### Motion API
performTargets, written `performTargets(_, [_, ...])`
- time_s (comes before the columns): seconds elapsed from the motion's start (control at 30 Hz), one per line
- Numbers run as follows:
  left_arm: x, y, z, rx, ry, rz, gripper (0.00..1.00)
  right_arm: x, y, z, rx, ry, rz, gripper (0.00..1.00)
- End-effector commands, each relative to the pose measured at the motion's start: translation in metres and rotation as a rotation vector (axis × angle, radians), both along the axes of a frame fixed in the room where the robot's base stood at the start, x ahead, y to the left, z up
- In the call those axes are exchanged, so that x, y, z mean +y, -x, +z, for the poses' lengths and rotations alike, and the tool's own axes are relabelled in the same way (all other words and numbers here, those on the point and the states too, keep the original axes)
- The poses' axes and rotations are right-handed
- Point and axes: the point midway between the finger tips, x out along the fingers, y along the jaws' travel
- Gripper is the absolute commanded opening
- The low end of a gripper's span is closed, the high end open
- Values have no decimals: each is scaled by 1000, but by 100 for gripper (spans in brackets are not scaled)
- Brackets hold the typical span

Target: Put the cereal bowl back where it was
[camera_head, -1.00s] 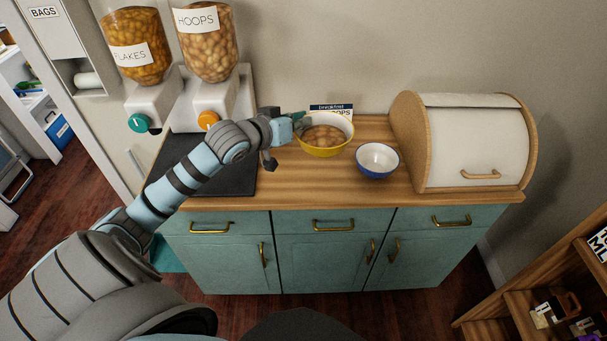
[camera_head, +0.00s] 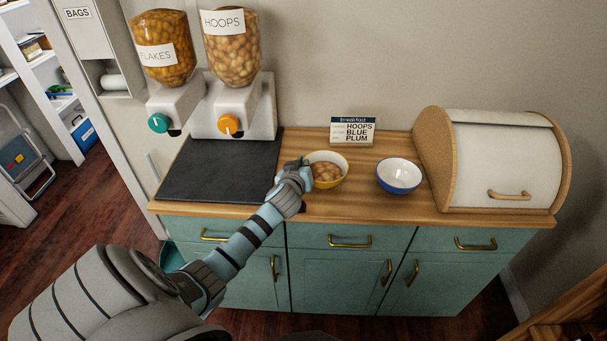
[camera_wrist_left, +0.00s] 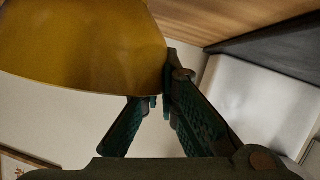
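The yellow bowl (camera_head: 327,182), with hoop-like cereal in it, is at the front of the wooden counter (camera_head: 365,200), upright or nearly so. My left gripper (camera_head: 303,170) is at its left rim. In the left wrist view the yellow bowl (camera_wrist_left: 85,50) fills the upper left, and the fingers of my left gripper (camera_wrist_left: 158,105) are close together at its edge, shut on the rim. I cannot tell if the bowl touches the counter. A white bowl with a blue outside (camera_head: 400,180) stands empty to its right. My right gripper is out of view.
A breakfast card (camera_head: 352,131) reading hoops, blue, plum stands behind the bowls. The bread box (camera_head: 500,165) is at the right. A bare dark mat (camera_head: 220,170) lies left, before the flakes dispenser (camera_head: 165,60) and hoops dispenser (camera_head: 232,60).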

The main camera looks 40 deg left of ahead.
Motion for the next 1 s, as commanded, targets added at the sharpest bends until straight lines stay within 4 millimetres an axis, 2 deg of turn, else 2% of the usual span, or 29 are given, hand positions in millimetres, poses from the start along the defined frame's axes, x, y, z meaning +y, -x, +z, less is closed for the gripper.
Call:
performTargets(0.03, [0, 0, -13, 1, 0, 1, 0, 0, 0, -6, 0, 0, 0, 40])
performTargets(0.1, [0, 0, -22, 0, 0, -1, 0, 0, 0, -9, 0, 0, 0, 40])
performTargets(0.47, [0, 0, -26, -2, 0, -1, 0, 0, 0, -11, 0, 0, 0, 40])
performTargets(0.5, [0, 0, -25, 0, 0, -1, 9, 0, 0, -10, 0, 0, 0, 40])
performTargets(0.6, [0, 0, -25, 0, 0, -1, 25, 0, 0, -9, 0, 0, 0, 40])
performTargets(1.0, [-1, 2, -20, 0, -1, -1, 25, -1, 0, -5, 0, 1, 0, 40])
